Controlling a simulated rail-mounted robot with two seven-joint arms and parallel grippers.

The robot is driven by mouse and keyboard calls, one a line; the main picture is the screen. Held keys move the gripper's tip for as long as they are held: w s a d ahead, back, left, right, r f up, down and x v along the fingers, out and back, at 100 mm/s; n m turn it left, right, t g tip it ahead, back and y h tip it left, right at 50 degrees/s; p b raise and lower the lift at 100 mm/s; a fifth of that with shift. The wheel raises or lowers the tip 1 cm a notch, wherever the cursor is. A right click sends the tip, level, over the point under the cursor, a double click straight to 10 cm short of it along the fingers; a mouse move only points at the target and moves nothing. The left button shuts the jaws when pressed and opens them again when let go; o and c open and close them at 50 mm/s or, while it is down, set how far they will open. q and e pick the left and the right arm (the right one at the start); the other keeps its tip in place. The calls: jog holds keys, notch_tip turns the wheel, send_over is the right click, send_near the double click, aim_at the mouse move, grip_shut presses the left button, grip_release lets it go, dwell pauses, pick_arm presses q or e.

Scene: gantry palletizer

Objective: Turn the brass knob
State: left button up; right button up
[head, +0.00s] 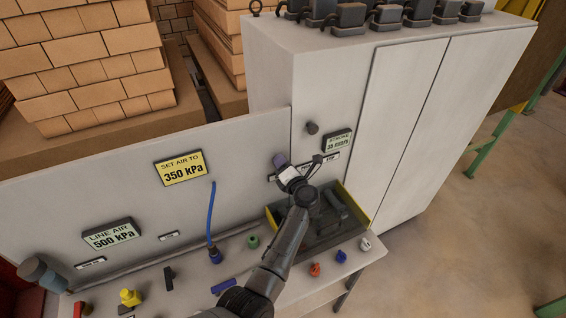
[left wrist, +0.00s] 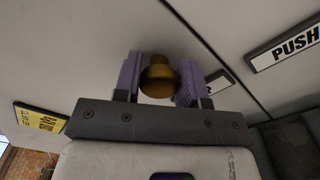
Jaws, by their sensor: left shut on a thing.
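The brass knob (left wrist: 158,78) shows in the left wrist view, standing out from the pale panel. My left gripper (left wrist: 158,84) has its two purple-padded fingers on either side of the knob, shut on it. In the head view, my left gripper (head: 282,163) is up against the grey panel, and the knob is hidden there by the fingers. My right gripper is in neither view.
A yellow "SET AIR TO 350 kPa" sign (head: 181,168), a "LINE AIR 500 kPa" display (head: 111,235) and a second small display (head: 338,140) are on the panel. A dark knob (head: 312,128) sits above my gripper. A tray (head: 272,216) and several small fittings are on the bench below.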

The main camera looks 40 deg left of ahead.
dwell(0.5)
pick_arm(q)
jog(key=o, duration=0.9)
jog(key=shift+d, duration=0.1)
jog(key=b+v, duration=0.1)
jog(key=v, duration=0.6)
jog(key=shift+s+d+m, duration=0.1)
jog(key=shift+s+m, duration=0.05)
jog(key=shift+m, duration=0.15)
